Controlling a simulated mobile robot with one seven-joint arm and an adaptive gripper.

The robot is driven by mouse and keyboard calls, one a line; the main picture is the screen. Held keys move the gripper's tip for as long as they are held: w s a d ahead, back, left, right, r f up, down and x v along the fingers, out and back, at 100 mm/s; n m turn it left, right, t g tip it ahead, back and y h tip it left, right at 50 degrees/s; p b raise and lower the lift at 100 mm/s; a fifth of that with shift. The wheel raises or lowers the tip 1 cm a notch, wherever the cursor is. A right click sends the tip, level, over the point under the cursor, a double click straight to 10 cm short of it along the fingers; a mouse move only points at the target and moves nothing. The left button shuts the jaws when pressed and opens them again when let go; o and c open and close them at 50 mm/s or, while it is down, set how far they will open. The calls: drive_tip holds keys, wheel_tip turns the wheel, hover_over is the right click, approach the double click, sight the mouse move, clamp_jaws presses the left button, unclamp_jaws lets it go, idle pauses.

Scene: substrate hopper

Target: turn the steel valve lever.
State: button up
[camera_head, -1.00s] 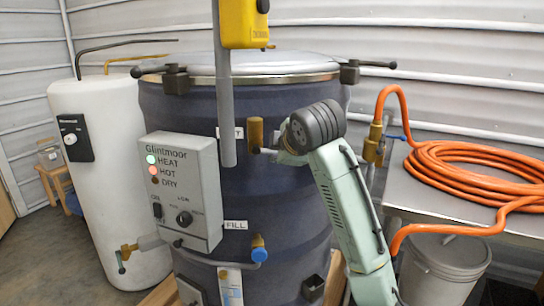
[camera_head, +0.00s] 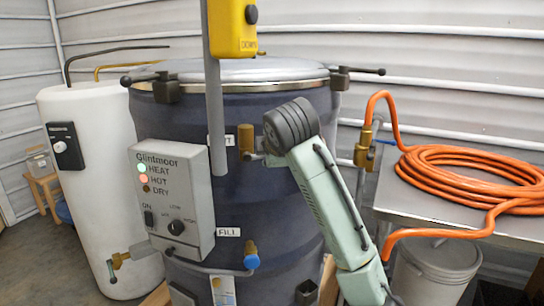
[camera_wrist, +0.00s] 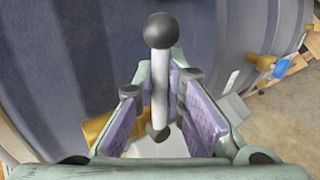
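The steel valve lever (camera_wrist: 160,90) is a pale rod with a dark round ball at its end, seen in the wrist view. My gripper (camera_wrist: 161,68) has its two purple-padded fingers on either side of the rod, and the ball sticks out past the fingertips. Gaps show beside the rod lower down; contact at the tips is unclear. In the head view the brass valve (camera_head: 246,138) sits on the dark blue tank (camera_head: 275,205), with a short piece of the lever showing beside it. My dark wrist hides the fingers there.
A grey control box (camera_head: 173,200) is left of the valve, and a grey vertical pipe (camera_head: 215,100) with a yellow box (camera_head: 233,28) stands in front. A blue-handled tap (camera_head: 251,255) is below. An orange hose (camera_head: 460,165) lies on a metal table at right.

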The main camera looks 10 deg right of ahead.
drive_tip(key=o, duration=0.5)
drive_tip(key=shift+c, duration=0.2)
drive_tip(key=v, duration=1.2)
